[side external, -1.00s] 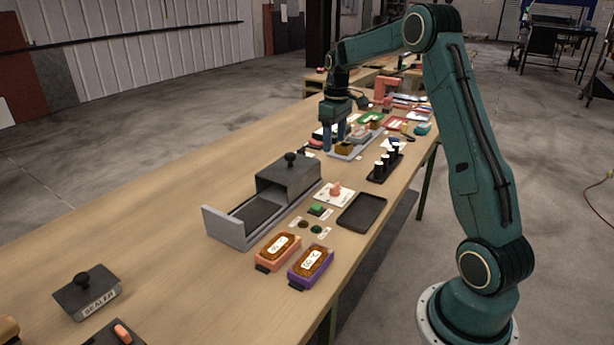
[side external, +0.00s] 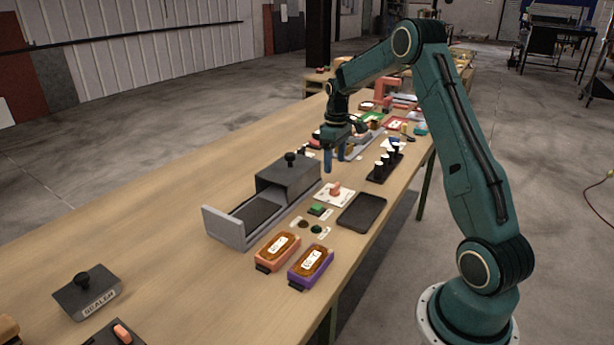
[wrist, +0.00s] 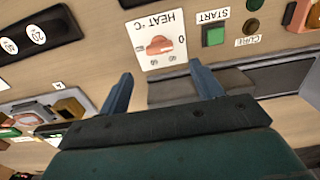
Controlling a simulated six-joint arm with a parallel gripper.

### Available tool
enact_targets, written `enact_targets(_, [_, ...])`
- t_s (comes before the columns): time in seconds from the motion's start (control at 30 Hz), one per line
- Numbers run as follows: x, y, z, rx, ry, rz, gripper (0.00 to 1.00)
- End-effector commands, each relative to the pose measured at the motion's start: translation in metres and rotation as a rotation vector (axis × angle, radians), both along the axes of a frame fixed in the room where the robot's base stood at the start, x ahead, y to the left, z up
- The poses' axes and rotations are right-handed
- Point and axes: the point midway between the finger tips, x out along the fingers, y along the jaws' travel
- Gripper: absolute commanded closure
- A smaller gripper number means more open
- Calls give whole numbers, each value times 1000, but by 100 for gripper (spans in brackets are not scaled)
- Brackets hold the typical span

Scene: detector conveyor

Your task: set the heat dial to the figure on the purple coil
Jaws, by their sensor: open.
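The heat dial is an orange-pink knob (side external: 336,188) on a white plate, and in the wrist view the knob (wrist: 160,45) shows on an upside-down plate marked HEAT °C. The purple coil (side external: 309,273) lies at the near table edge, with a brown top and a white label whose figure is too small to read surely. My gripper (side external: 334,160) is open and empty, above the table just beyond the dial. In the wrist view its fingertips (wrist: 160,71) are spread on either side of the dial plate's lower part. The purple coil is not clearly visible there.
A similar orange coil (side external: 277,254) lies left of the purple one. A grey box (side external: 288,180) with a knobbed lid stands left of the dial. A green start button (wrist: 213,36), black tray (side external: 362,211) and black rack (side external: 386,169) are close by.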

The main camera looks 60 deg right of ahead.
Motion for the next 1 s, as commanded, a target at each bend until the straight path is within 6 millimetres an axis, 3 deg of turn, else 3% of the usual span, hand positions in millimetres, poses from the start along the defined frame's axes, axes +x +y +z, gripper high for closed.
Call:
enact_targets(0.2, [-1, 0, -36, 3, 4, 0, 35])
enact_targets(0.5, [0, 0, -69, 1, 1, 0, 35])
enact_targets(0.97, [0, 0, -77, 0, 0, 0, 35])
enact_targets(1.0, [0, 0, -77, 0, 0, 0, 42])
